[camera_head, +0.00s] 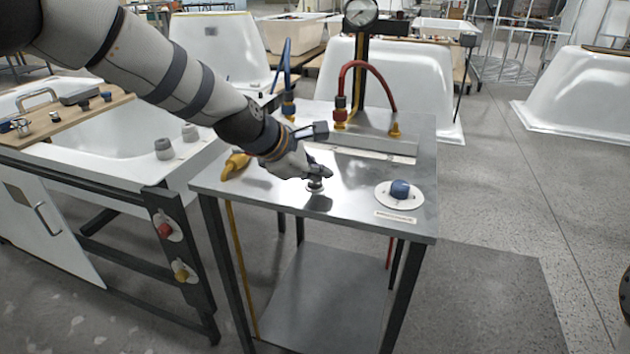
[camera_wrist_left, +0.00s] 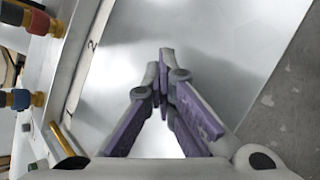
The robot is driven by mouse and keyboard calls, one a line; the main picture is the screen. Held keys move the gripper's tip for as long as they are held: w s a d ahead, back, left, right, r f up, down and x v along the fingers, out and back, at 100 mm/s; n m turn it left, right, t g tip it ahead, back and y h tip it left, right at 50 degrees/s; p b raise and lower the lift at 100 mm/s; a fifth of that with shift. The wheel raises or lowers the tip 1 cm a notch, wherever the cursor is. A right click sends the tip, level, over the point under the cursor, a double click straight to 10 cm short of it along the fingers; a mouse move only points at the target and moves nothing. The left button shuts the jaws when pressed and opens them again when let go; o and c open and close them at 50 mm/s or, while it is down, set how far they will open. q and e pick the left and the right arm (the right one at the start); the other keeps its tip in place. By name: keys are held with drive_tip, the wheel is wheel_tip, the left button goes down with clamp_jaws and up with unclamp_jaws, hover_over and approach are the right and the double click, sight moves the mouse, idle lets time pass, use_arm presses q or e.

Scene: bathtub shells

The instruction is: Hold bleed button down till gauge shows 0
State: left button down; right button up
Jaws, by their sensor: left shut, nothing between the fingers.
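The steel-topped test bench (camera_head: 350,215) stands in front of me. My left gripper (camera_head: 318,176) reaches in from the left, with its fingers pointing down over a small round button (camera_head: 315,188) on the bench top. The fingertips are at or just above the button; I cannot tell whether they press it. In the left wrist view the purple-padded fingers (camera_wrist_left: 164,62) are shut with nothing between them, and they hide the button. The round gauge (camera_head: 361,12) stands on a dark post at the back, cut by the top edge; its reading is too small to tell. My right gripper is not in view.
A blue knob (camera_head: 400,189) on a white plate sits right of the button. A red hose (camera_head: 368,66) and a blue hose (camera_head: 287,62) rise at the back. A yellow part (camera_head: 235,165) lies left. A tub with a wooden board (camera_head: 60,118) stands further left.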

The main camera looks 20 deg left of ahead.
sight(317, 185)
use_arm(q)
drive_tip(key=shift+r+p, duration=0.35)
drive_tip(key=shift+r, duration=0.5)
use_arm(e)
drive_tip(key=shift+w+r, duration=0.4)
use_arm(q)
drive_tip(key=shift+r, duration=0.15)
wheel_tip(317, 185, up, 5)
drive_tip(key=shift+f+p, duration=0.15)
drive_tip(key=shift+p, duration=0.5)
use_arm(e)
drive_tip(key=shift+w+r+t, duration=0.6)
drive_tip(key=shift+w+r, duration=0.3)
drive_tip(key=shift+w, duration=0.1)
